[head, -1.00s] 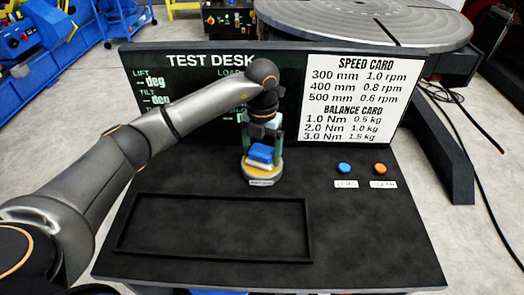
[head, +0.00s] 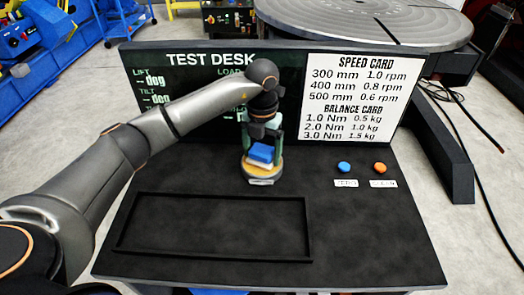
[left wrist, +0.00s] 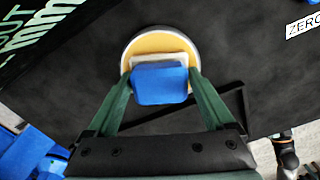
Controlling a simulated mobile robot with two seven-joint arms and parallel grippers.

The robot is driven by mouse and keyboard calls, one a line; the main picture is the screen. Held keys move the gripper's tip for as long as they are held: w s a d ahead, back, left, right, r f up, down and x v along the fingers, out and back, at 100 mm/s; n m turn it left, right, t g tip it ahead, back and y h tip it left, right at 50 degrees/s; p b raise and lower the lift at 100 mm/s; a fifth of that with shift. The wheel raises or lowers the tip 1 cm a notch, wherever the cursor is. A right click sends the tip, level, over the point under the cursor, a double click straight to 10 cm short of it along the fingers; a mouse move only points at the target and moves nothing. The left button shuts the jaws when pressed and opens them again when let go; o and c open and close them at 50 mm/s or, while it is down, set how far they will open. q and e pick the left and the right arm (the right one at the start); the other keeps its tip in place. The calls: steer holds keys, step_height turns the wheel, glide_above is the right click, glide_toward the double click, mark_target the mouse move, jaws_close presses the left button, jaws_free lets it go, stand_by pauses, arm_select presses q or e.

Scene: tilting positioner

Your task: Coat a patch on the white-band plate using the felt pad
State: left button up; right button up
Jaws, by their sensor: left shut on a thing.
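The felt pad is a blue block with a white layer beneath it (head: 261,153). My left gripper (left wrist: 163,78) is shut on it, with one green finger on each side. The pad is over a round yellow dish with a pale rim (head: 248,172), which stands on the desk and carries a small label at its front. The wrist view shows the dish's yellow face and white rim (left wrist: 127,50) behind the pad. Whether the pad touches the dish surface is hard to tell. I cannot make out a white-band plate for certain. My right gripper is not in view.
An empty shallow black tray (head: 130,222) lies at the front left of the dark desk (head: 375,235). A blue button (head: 344,167) and an orange button (head: 380,168) are at right. The display panel and speed card (head: 352,95) stand behind. A large round turntable (head: 365,18) is beyond.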

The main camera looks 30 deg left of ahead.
mark_target(262, 149)
arm_select(q)
steer(key=shift+r+p, duration=2.65)
steer(key=shift+r, duration=0.85)
